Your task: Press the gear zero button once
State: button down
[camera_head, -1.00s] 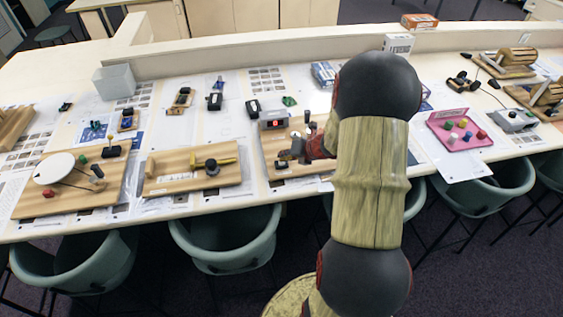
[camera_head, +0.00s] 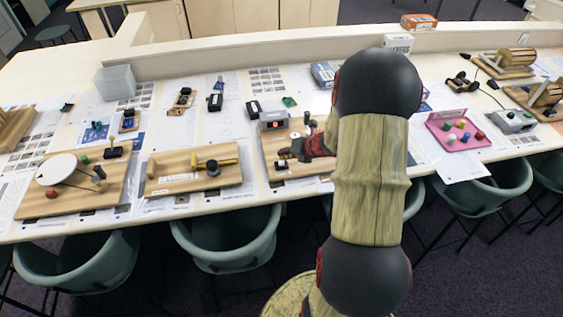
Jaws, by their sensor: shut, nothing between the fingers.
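A wooden board (camera_head: 273,147) lies in the middle of the table, with a grey box (camera_head: 273,120) bearing a small red display at its back. A small dark piece with a pale part (camera_head: 281,164) sits near the board's front left; it may be the gear zero button, but no label is readable. My gripper (camera_head: 285,153) is shut and empty, just above and behind this small piece. Whether they touch cannot be told. My arm hides the board's right side.
To the left are a board with a yellow-handled tool (camera_head: 193,169) and a board with a white disc (camera_head: 55,169). A pink tray (camera_head: 459,130) with coloured knobs lies to the right. Chairs (camera_head: 228,240) line the front edge.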

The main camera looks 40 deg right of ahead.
aim_at(283, 161)
jog(key=shift+r, duration=0.1)
notch_tip(283, 161, up, 5)
jog(key=p, duration=0.4)
jog(key=shift+p, duration=0.35)
dwell(0.5)
